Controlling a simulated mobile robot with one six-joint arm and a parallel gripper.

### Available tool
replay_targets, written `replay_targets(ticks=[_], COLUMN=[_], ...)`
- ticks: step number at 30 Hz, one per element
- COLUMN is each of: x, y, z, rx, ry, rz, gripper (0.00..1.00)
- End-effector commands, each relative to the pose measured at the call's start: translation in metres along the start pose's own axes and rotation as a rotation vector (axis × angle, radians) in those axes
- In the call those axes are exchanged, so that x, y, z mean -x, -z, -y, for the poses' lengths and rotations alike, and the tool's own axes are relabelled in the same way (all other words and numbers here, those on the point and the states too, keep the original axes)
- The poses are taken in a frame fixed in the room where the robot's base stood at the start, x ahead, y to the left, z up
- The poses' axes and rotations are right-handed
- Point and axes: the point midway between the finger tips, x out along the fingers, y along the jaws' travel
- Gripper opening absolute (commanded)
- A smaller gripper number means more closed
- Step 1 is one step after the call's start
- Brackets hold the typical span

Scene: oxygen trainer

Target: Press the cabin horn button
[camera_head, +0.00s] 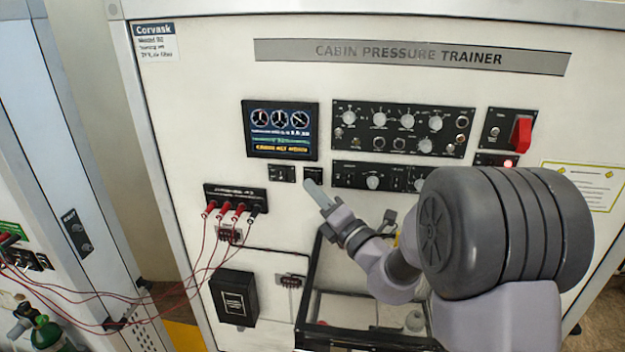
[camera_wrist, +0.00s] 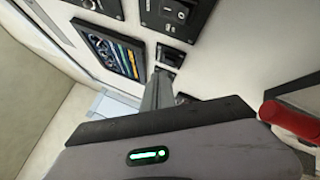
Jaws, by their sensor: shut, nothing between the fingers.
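Two small black panels sit under the display screen: a left one (camera_head: 282,173) and a right one (camera_head: 313,174). Their lettering is too small to read, so I cannot tell which bears the cabin horn button. My gripper (camera_head: 312,187) is shut and empty, its fingertips at the lower edge of the right small panel. In the wrist view my gripper (camera_wrist: 161,76) points at a small black panel (camera_wrist: 171,55), and its fingers partly hide another dark panel behind them. I cannot tell whether the tips touch the surface.
The display screen (camera_head: 280,130) is above the small panels. A knob panel (camera_head: 405,130) and a red switch (camera_head: 522,134) are to the right. A socket block with red cables (camera_head: 236,197) is at lower left. An open black-framed bin (camera_head: 308,290) lies below my arm.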

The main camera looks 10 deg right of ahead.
Motion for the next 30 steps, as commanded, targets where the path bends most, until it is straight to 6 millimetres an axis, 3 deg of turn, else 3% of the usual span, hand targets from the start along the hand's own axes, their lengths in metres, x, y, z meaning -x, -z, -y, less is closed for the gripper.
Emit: replay_targets(ticks=[30], x=[-0.0053], y=[-0.0041], z=[0.0032], rx=[0.000], ry=[0.001], rz=[0.000], gripper=[0.00])
